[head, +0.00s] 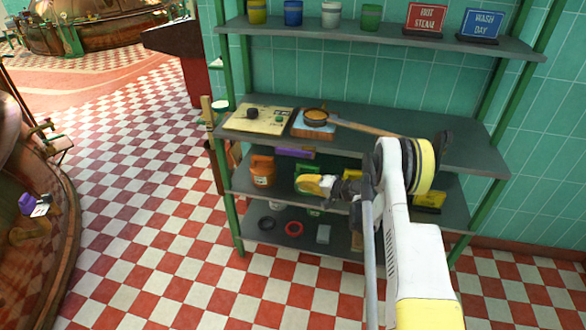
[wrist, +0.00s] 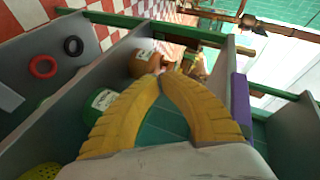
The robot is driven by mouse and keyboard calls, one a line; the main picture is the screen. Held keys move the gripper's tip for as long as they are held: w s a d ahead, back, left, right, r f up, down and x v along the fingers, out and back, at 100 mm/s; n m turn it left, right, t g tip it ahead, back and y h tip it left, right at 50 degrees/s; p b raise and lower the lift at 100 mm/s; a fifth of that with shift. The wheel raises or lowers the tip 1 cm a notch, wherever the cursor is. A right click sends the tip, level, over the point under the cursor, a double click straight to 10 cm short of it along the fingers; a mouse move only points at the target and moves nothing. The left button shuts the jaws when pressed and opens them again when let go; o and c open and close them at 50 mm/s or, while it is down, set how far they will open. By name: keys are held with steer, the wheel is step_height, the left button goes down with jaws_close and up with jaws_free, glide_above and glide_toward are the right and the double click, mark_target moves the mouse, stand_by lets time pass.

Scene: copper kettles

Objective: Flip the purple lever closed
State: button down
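A small purple piece (head: 26,203), which looks like the lever, sits beside a white tag on the copper kettle (head: 20,250) at the left edge of the head view. It is small there, and its exact position is hard to tell. My gripper (head: 313,184) is far to the right of it, at the middle level of the shelf unit. In the wrist view the yellow fingers (wrist: 160,78) come together at their tips, with nothing visible held between them. The purple piece on the kettle does not show in the wrist view.
The grey shelf unit (head: 430,140) surrounds my gripper, with an orange jug (head: 262,171) close by and a purple strip (head: 295,153) on the board edge above. Checkered floor (head: 140,190) is clear between shelf and kettle.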

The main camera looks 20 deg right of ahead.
steer(key=shift+s+d+f, duration=0.3)
steer(key=shift+s+f, duration=0.05)
steer(key=shift+s, duration=0.2)
steer(key=shift+s+d+f, duration=0.25)
steer(key=shift+s+f, duration=0.05)
steer(key=shift+s, duration=0.25)
